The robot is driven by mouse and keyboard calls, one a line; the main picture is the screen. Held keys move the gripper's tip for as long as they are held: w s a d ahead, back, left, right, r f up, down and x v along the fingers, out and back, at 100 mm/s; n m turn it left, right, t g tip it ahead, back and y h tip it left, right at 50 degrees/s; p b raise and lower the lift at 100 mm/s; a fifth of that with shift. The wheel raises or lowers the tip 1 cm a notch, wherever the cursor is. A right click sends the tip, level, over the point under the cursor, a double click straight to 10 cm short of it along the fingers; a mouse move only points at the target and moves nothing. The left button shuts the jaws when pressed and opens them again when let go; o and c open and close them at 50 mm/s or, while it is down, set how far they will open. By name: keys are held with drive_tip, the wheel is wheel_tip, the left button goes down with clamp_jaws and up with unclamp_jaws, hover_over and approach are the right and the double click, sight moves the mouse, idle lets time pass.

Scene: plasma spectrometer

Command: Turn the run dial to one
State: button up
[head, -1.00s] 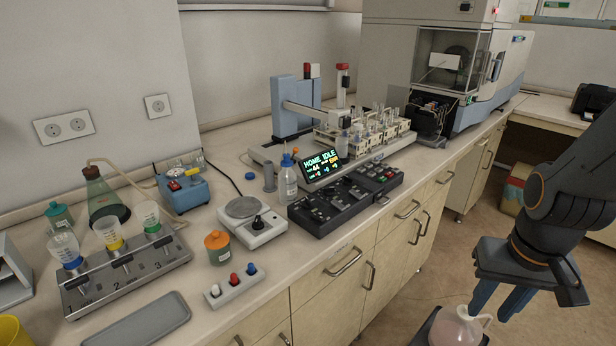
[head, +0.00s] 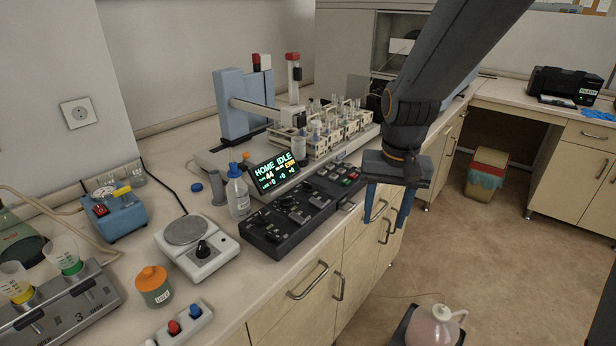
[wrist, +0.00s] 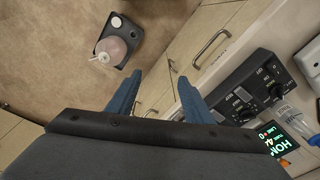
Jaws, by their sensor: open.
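The black control panel (head: 293,226) lies along the counter's front edge in the head view, with several dark dials and a few coloured buttons at its right end. It also shows in the wrist view (wrist: 226,87), right of my fingers, with small white markings beside its knobs. I cannot tell which dial is the run dial or read its setting. My gripper (head: 385,206) hangs fingers down, to the right of the panel and in front of the cabinets. In the wrist view my gripper (wrist: 157,88) is open and empty, with floor and cabinet fronts between its fingers.
A lit display (head: 274,171) reading HOME IDLE stands behind the panel. A wash bottle (head: 238,195) stands left of it. A vial rack (head: 340,132) stands behind. A pink jug (head: 433,328) sits low at the front. Open floor lies right.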

drive_tip(key=w+a+r+m+b, duration=0.1)
drive_tip(key=w+a, duration=0.3)
drive_tip(key=w, duration=0.3)
drive_tip(key=w+a+r+m+b, duration=0.1)
drive_tip(key=w+a+m, duration=0.1)
drive_tip(key=w+a, duration=0.35)
drive_tip(key=r+m+g+b, duration=0.1)
drive_tip(key=m+b, duration=0.1)
hover_over(308, 187)
drive_tip(key=shift+w+d+r, duration=0.1)
drive_tip(key=shift+w+r, duration=0.05)
drive_tip(key=shift+w, duration=0.1)
drive_tip(key=shift+m+p, duration=0.3)
drive_tip(key=shift+f+p, duration=0.9)
drive_tip(key=shift+f, duration=2.85)
drive_tip(key=shift+c, duration=0.4)
drive_tip(key=c, duration=1)
drive_tip(key=shift+o, duration=0.2)
